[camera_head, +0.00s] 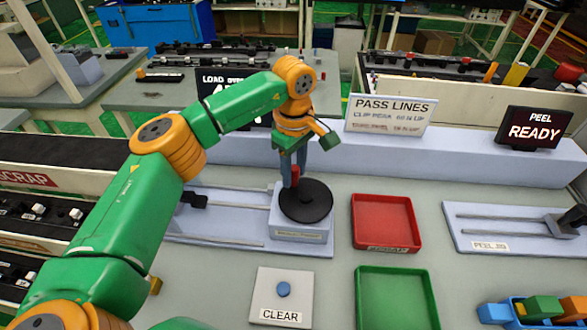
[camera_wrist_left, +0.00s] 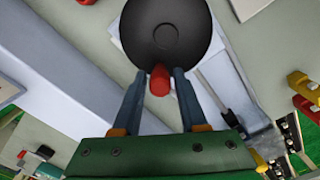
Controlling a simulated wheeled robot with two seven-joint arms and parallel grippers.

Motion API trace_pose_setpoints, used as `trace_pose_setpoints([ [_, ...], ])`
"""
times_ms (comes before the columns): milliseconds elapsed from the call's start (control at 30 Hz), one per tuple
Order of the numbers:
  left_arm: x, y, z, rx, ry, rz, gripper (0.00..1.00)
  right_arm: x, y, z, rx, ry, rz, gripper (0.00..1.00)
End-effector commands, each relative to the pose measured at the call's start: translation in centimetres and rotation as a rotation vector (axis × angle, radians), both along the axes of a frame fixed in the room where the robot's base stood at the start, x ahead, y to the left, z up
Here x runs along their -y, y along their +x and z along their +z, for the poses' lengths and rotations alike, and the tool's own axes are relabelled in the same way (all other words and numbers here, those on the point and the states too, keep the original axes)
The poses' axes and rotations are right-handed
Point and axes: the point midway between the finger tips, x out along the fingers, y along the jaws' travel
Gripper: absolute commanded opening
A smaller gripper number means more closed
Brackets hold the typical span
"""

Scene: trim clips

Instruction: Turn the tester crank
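The tester crank is a round black disc (camera_head: 308,203) on a pale blue block (camera_head: 300,236), with an upright red handle (camera_head: 295,176) at its far edge. In the left wrist view the disc (camera_wrist_left: 166,30) is at the top and the red handle (camera_wrist_left: 159,80) at its rim. My left gripper (camera_head: 288,172) reaches down over the handle. In the wrist view its two fingers (camera_wrist_left: 160,76) stand on either side of the handle, with small gaps showing, so it looks open around it. My right gripper is not in view.
A red tray (camera_head: 387,248) and a green tray (camera_head: 358,310) lie right of the crank. A CLEAR button plate (camera_head: 283,308) is in front. A PASS LINES sign (camera_head: 389,131) and a PEEL READY screen (camera_head: 534,150) stand behind. A peel jig (camera_head: 470,243) sits right.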

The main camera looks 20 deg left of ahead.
Motion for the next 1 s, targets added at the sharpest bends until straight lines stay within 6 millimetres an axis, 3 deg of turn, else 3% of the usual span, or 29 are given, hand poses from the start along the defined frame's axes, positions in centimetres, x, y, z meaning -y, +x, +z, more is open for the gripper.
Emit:
trace_pose_setpoints([
  [333,0.0,0.0,0.1,0.001,0.001,0.001,0.59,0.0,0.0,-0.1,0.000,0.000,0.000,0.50],
  [700,0.1,0.1,6.7,0.002,0.000,0.001,0.59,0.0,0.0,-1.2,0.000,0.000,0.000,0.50],
  [1000,0.0,0.0,7.1,-0.001,0.000,0.000,0.59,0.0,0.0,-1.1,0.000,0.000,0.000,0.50],
])
